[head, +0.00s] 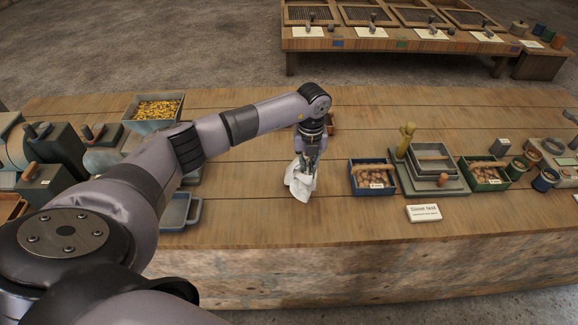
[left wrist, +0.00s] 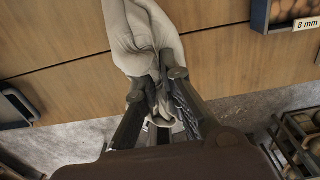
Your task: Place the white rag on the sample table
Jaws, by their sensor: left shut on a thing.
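The white rag (head: 300,185) is crumpled and hangs from my left gripper (head: 309,165) over the wooden table (head: 260,215). In the left wrist view the rag (left wrist: 143,38) bunches between the fingers of my left gripper (left wrist: 155,88), which is shut on it. Its lower end is close to the tabletop; I cannot tell whether it touches. My right gripper is not in view.
Right of the rag stand a blue box (head: 373,177) of brown pieces, a grey stacked tray (head: 433,160), a green box (head: 485,175) and a white sign card (head: 424,213). A blue-grey tray (head: 176,211) lies left. The tabletop in front of the rag is clear.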

